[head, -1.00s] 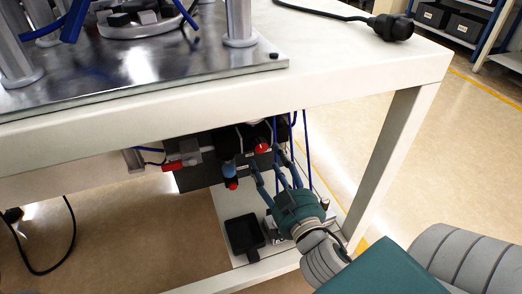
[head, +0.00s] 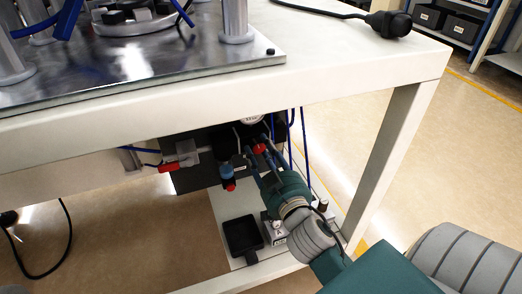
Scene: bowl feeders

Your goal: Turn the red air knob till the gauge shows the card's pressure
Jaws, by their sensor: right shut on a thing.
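The red air knob (head: 259,148) is on the dark panel under the table, with my right gripper (head: 261,158) closed around it. The green body of that gripper comes up from the lower right and hides part of the panel. Just above the knob a pale round gauge (head: 251,119) shows only its lower edge below the table's apron; its reading cannot be made out. I cannot see the card. My left gripper is not in view.
A red lever (head: 172,167) and a blue cylinder with a red end (head: 227,177) sit left of the knob. Blue hoses (head: 291,140) hang to the right. The white table edge (head: 330,88) overhangs the panel.

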